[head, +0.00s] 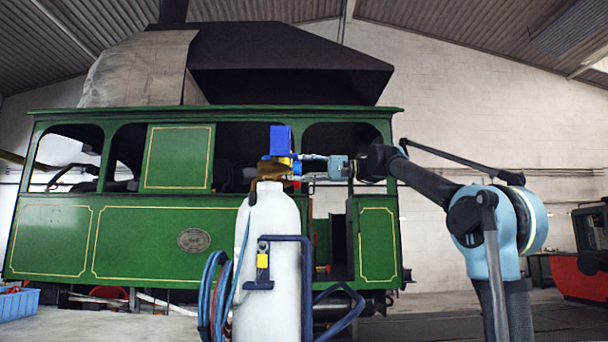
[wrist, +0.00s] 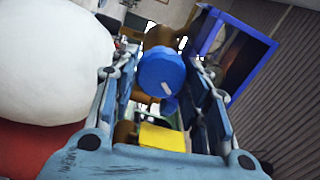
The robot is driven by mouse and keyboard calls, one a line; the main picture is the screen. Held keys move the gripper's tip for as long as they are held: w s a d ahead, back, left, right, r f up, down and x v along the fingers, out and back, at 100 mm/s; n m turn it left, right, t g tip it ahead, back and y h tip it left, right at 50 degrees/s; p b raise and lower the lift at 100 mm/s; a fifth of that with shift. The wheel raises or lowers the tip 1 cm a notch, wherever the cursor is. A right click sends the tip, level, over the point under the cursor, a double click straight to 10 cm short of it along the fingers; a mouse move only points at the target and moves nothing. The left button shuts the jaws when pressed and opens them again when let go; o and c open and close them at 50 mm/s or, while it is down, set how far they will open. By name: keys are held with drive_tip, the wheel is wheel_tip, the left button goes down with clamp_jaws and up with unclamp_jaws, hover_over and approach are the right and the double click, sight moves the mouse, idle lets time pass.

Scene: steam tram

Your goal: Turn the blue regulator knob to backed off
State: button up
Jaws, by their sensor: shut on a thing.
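The blue regulator knob (wrist: 162,75) is a round cap with a short, slanted white mark on its face. In the wrist view it lies between the two fingers of my gripper (wrist: 165,68), which is shut on it. In the head view, my gripper (head: 303,168) reaches in from the right to the brass regulator (head: 271,171) on top of the white cylinder (head: 272,250). The knob (head: 297,167) is small there and partly covered by the fingers. I cannot read its setting against any scale.
A blue-framed box (wrist: 266,50) is close beside my right finger in the wrist view; it stands above the regulator in the head view (head: 281,139). A yellow part (wrist: 162,138) lies just below the knob. Hoses (head: 213,290) hang left of the cylinder. The green tram (head: 150,240) stands behind.

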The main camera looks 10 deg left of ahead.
drive_tip(key=shift+f, duration=0.1)
idle(0.5)
drive_tip(key=o, duration=1.1)
drive_tip(key=shift+c, duration=0.2)
drive_tip(key=shift+w+d, duration=0.1)
drive_tip(key=v, duration=1.2)
drive_tip(key=shift+w, duration=0.1)
